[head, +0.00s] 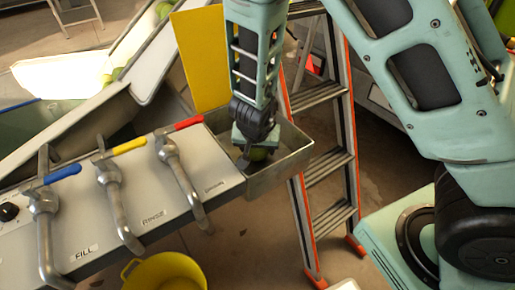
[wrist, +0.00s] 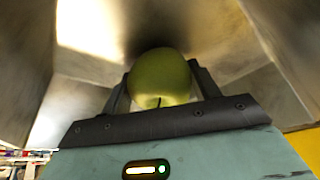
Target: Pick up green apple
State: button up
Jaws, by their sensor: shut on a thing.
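The green apple (wrist: 160,77) is between the two fingers of my gripper (wrist: 163,90) in the wrist view. My gripper is shut on it, with its stem side facing the camera. In the head view my gripper (head: 252,155) points down into a metal tray (head: 283,171) at the end of the sink counter. Only a small part of the apple (head: 260,154) shows there beside the fingers; the rest is hidden by the gripper. The tray's metal walls surround the apple in the wrist view. I cannot tell whether the apple touches the tray floor.
Three metal taps with blue, yellow and red handles stand on the counter (head: 150,195) left of the tray. A yellow panel (head: 200,60) rises behind it. An orange-edged stepladder (head: 328,150) stands close on the right. A yellow bucket (head: 165,272) is on the floor below.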

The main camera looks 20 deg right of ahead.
jog(key=shift+r, duration=0.1)
notch_tip(320, 180, up, 10)
jog(key=p, duration=0.9)
jog(key=shift+p, duration=0.35)
dwell(0.4)
